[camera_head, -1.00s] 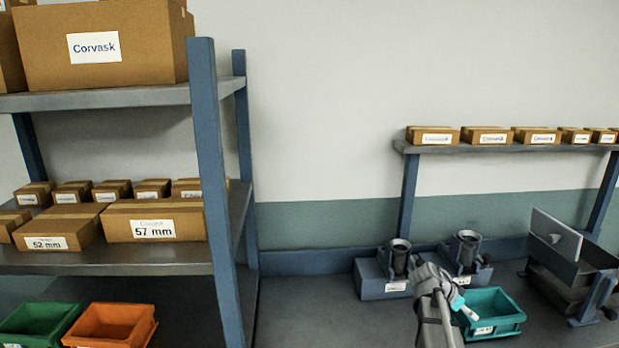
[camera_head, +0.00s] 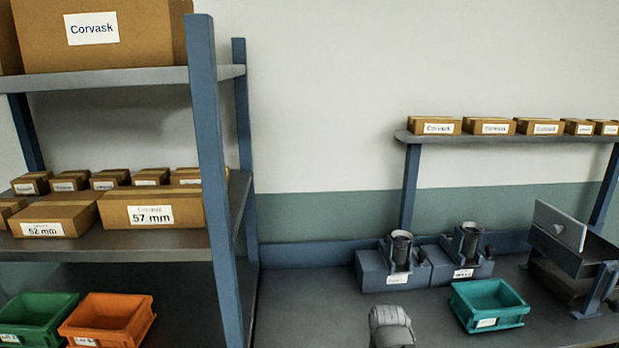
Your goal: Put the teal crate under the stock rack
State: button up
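The teal crate (camera_head: 489,306) is an open bin with a white label on its front. It stands upright and looks empty on the grey bench top (camera_head: 290,310), in front of the grey fixtures at the right. The tall rack with blue posts (camera_head: 217,200), which looks like the stock rack, is at the left. A grey rounded part of my arm (camera_head: 392,327) shows at the bottom edge, left of the teal crate and apart from it. No gripper fingers can be made out.
A green crate (camera_head: 35,318) and an orange crate (camera_head: 107,318) stand below the rack's loaded shelf. Two grey fixtures (camera_head: 412,266) and an angled metal device (camera_head: 577,255) stand near the teal crate. A small shelf (camera_head: 500,138) holds several boxes above. Bench top between rack and fixtures is clear.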

jog(key=c, duration=0.8)
grip_shut()
jog(key=shift+d, duration=0.1)
